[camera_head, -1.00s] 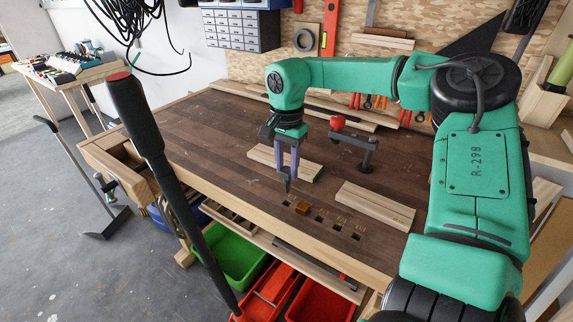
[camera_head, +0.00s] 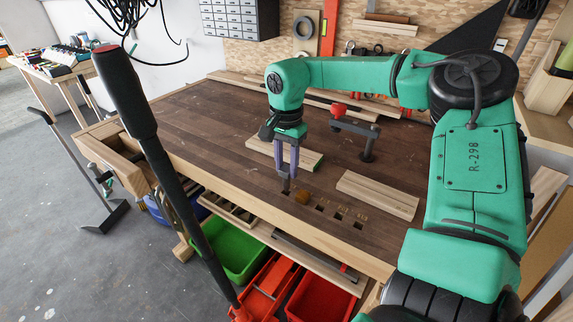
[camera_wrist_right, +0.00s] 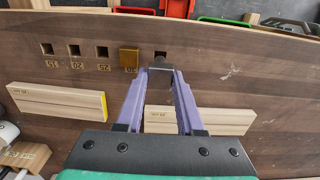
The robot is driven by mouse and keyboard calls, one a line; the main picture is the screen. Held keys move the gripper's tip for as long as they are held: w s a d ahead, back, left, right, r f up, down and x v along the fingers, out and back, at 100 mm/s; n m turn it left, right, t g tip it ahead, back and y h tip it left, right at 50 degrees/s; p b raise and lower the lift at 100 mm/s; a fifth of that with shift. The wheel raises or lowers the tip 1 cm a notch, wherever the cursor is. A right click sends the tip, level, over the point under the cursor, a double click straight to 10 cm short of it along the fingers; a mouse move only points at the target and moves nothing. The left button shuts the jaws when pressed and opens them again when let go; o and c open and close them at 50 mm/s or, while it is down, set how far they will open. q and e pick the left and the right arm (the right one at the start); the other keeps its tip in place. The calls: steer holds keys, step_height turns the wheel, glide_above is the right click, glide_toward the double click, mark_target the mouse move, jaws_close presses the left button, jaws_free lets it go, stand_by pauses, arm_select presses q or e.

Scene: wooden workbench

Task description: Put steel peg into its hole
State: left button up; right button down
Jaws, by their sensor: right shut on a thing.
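My right gripper (camera_head: 286,172) is shut on the steel peg (camera_head: 285,186), a short dark grey piece pointing down from the fingertips at the bench's front side. In the right wrist view the purple fingers (camera_wrist_right: 161,78) meet at the peg (camera_wrist_right: 160,68). A dark square hole (camera_wrist_right: 161,54) shows just beyond the peg, beside the brass block. The peg's lower end is very close to this hole; I cannot tell whether its tip is inside. My left gripper is not in view.
A brass block (camera_head: 302,197) stands right beside the peg, and it also shows in the wrist view (camera_wrist_right: 129,60). Several labelled square holes continue along the row. Wooden boards (camera_head: 377,195) and a red-knobbed clamp (camera_head: 367,140) lie near the gripper. The bench's left part is clear.

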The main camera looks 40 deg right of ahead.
mark_target(286, 190)
steer(key=shift+f+b, duration=1.85)
steer(key=shift+f, duration=0.65)
steer(key=shift+c, duration=2.2)
jaws_free()
step_height(286, 190, up, 15)
steer(key=shift+p, duration=0.35)
steer(key=shift+f, duration=0.15)
